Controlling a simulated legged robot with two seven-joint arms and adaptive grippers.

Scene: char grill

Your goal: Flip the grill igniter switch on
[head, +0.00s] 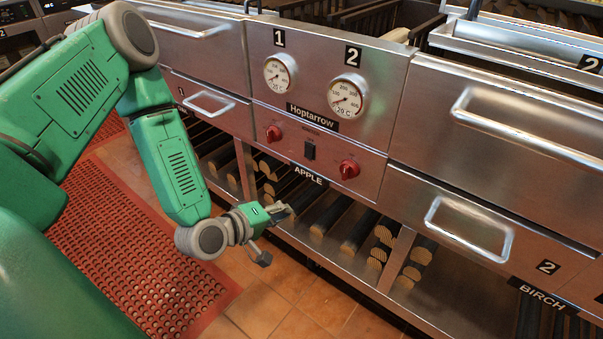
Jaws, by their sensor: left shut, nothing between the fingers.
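The grill's steel front panel (374,60) stands ahead of me, with two round gauges and two red knobs. A small black rocker switch (309,150) sits between the left red knob (274,134) and the right red knob (349,169), above the APPLE label. Its on or off position is too small to tell. My left gripper (280,212) is shut and empty, below and a little left of the switch, apart from it, in front of the lower log shelf. My right gripper does not show.
Drawer handles stick out on both sides, the left one (208,103) and the right one (470,228). Logs (330,213) lie on the open shelf under the panel. A red perforated mat (125,245) covers the tiled floor at left. The space before the panel is free.

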